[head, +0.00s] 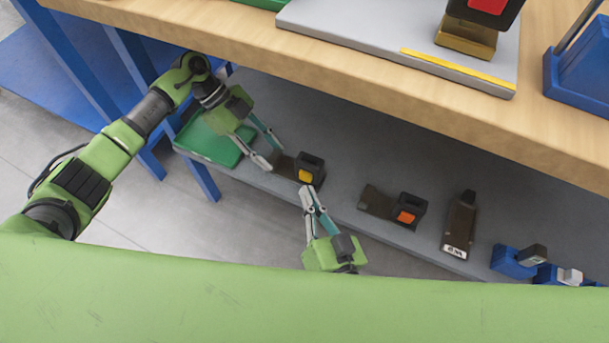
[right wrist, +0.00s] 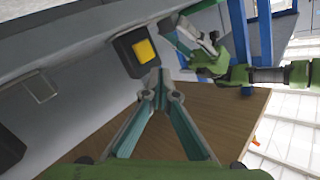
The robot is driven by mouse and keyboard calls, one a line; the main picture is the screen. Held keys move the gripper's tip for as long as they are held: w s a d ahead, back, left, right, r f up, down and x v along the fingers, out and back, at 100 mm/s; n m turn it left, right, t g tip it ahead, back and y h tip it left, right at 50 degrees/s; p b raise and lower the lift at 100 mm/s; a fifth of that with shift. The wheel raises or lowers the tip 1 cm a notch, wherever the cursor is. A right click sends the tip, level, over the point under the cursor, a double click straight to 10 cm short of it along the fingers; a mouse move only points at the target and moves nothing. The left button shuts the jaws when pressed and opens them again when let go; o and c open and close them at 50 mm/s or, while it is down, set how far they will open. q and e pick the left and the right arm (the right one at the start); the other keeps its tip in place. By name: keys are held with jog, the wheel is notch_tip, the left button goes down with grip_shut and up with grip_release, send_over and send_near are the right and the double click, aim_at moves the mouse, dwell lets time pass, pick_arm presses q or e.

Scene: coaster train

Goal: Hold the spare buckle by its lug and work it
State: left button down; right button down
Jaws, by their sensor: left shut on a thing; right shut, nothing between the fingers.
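The spare buckle (head: 311,165) is a black block with a yellow button and a dark flat lug (head: 284,164) on its left side. It is on the grey lower shelf. My left gripper (head: 276,158) is shut on the lug, one finger at each side. My right gripper (head: 309,189) is shut and empty, its tips just in front of the buckle's yellow button. In the right wrist view the buckle's yellow button (right wrist: 144,50) faces the camera, just beyond and left of my right fingertips (right wrist: 161,80). Whether they touch is unclear. My left gripper (right wrist: 200,42) shows beyond.
A similar buckle with an orange button (head: 405,211) lies to the right, then a dark labelled piece (head: 460,225) and blue-based parts (head: 512,262). A green tray (head: 208,143) is at the shelf's left end. The wooden upper table (head: 350,65) overhangs the shelf.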

jog(key=s+a+f+m, duration=0.1)
jog(key=s+a+f, duration=0.2)
jog(key=s+a, duration=0.2)
jog(key=shift+s+a+f+m, duration=0.15)
jog(key=shift+s+f+m, duration=0.2)
jog(key=shift+m, duration=0.05)
send_near(299, 177)
jog(key=shift+s+a+x, duration=0.1)
jog(key=shift+a+x, duration=0.1)
jog(key=shift+x, duration=0.7)
jog(key=shift+s+a+x, duration=0.1)
jog(key=shift+a+x, duration=0.1)
jog(key=shift+x, duration=0.75)
jog(key=shift+s+a+x, duration=0.1)
jog(key=shift+a+x, duration=0.1)
jog(key=shift+x, duration=0.7)
jog(key=shift+w, duration=0.25)
jog(key=shift+w+d, duration=0.15)
jog(key=shift+w, duration=0.05)
jog(key=shift+w+d, duration=0.2)
jog(key=shift+w, duration=0.35)
jog(key=shift+s, duration=0.1)
jog(key=shift+s+a+r, duration=0.1)
jog(key=shift+s+a, duration=0.25)
jog(key=shift+s, duration=0.5)
